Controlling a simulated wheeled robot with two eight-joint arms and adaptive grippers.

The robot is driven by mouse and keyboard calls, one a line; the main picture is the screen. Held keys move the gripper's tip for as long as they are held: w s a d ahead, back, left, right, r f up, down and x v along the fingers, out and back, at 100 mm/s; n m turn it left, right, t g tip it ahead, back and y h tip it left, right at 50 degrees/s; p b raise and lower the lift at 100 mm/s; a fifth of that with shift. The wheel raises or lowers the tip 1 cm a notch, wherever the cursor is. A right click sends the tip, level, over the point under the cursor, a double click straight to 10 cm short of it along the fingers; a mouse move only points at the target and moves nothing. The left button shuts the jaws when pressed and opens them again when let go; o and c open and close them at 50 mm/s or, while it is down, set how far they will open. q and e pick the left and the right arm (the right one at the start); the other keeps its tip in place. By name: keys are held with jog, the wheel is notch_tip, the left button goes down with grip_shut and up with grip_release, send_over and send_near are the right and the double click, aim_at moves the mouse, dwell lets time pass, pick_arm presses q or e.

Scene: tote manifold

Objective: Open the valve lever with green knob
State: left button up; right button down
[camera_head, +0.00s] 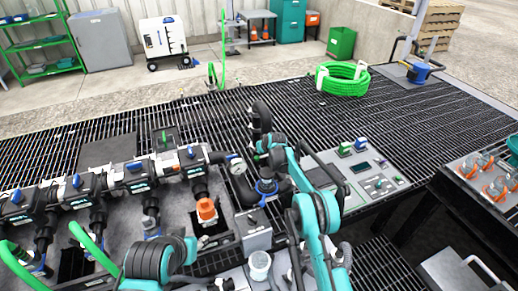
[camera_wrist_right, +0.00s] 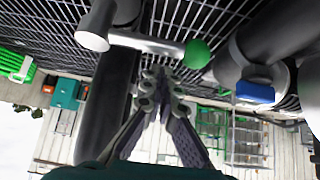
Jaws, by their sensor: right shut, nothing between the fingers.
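In the right wrist view, the green knob (camera_wrist_right: 197,54) is a round ball on the end of a metal valve lever (camera_wrist_right: 148,44). The lever runs left from the knob to a grey hub beside a dark pipe. My right gripper (camera_wrist_right: 163,76) is shut and empty. Its fingertips show just below the lever in the picture, to the left of the knob; I cannot tell whether they touch. In the head view, my right arm reaches up to the dark upright pipe (camera_head: 262,116), and the knob is not clearly visible. My left arm is at the bottom left, its fingers too unclear to read (camera_head: 222,284).
A row of blue-topped valves (camera_head: 75,183) runs along the manifold at left, with a pressure gauge (camera_head: 236,166) near my right arm. An orange fitting (camera_head: 206,209) stands in front. A control panel (camera_head: 375,180) lies right of the arm. The grating behind is mostly open.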

aim_at(263, 157)
jog(key=shift+s+d+f+b, duration=0.15)
jog(key=shift+s+d, duration=0.05)
jog(key=shift+s, duration=0.25)
jog(key=shift+s+d+f+b, duration=0.1)
jog(key=shift+s+d+b, duration=0.1)
jog(key=shift+s, duration=0.35)
jog(key=shift+s+d, duration=0.35)
jog(key=shift+s, duration=0.25)
jog(key=shift+s+d, duration=0.35)
jog(key=shift+s, duration=0.2)
jog(key=shift+r, duration=0.1)
